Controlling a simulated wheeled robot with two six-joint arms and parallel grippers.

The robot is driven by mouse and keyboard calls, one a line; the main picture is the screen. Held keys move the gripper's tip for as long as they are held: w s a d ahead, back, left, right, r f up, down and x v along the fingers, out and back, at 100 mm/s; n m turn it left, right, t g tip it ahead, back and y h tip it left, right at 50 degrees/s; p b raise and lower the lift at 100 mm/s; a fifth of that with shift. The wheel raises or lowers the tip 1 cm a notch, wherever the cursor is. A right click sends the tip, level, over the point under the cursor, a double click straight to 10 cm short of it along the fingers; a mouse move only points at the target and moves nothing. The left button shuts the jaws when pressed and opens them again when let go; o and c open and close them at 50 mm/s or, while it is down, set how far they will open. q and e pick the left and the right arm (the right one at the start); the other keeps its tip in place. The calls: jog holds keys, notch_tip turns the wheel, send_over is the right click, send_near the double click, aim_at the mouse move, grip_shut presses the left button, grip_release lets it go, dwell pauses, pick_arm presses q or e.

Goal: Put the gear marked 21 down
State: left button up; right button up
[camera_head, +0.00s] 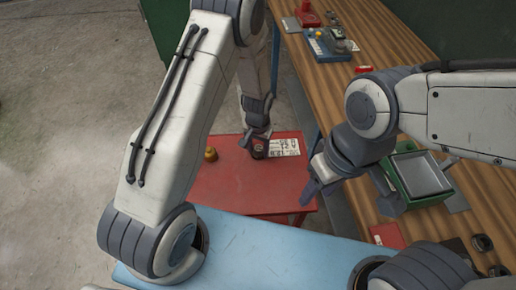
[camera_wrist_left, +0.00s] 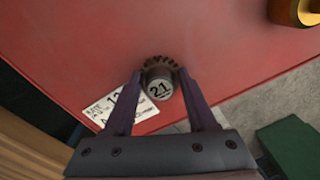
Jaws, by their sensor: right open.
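The gear marked 21 (camera_wrist_left: 160,88) is a dark toothed piece with a grey knob that carries the number on top. It is over the red table top (camera_wrist_left: 60,40), beside a white printed card (camera_wrist_left: 105,105); I cannot tell if its underside touches the table. My left gripper (camera_wrist_left: 161,75) has a finger on each side of the knob and is shut on it. In the head view my left gripper (camera_head: 257,137) points down over the red table (camera_head: 235,185), with the gear (camera_head: 259,150) partly hidden below it. My right gripper (camera_head: 350,197) is open and empty.
A brass-coloured piece (camera_head: 210,154) stands on the red table, left of the gear. A wooden bench (camera_head: 385,45) along the right holds a green box with a grey tray (camera_head: 421,174) and a blue device (camera_head: 330,45). A light blue surface (camera_head: 260,255) lies in front.

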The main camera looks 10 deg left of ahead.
aim_at(258, 149)
pick_arm(q)
jog(key=o, duration=0.4)
jog(key=shift+r, duration=0.1)
notch_tip(258, 149, up, 12)
jog(key=b, duration=0.2)
jog(key=s+d+r+m, duration=0.2)
jog(key=s+d+r, duration=0.4)
jog(key=s+r, duration=0.2)
jog(key=s+r+m, duration=0.1)
jog(key=s, duration=0.4)
jog(key=s+d+r+m, duration=0.1)
jog(key=s+r, duration=0.1)
jog(key=s, duration=0.3)
jog(key=s+r+m+h, duration=0.1)
jog(key=s+r, duration=0.1)
jog(key=s, duration=0.4)
jog(key=shift+d+r, duration=0.1)
jog(key=shift+d, duration=0.1)
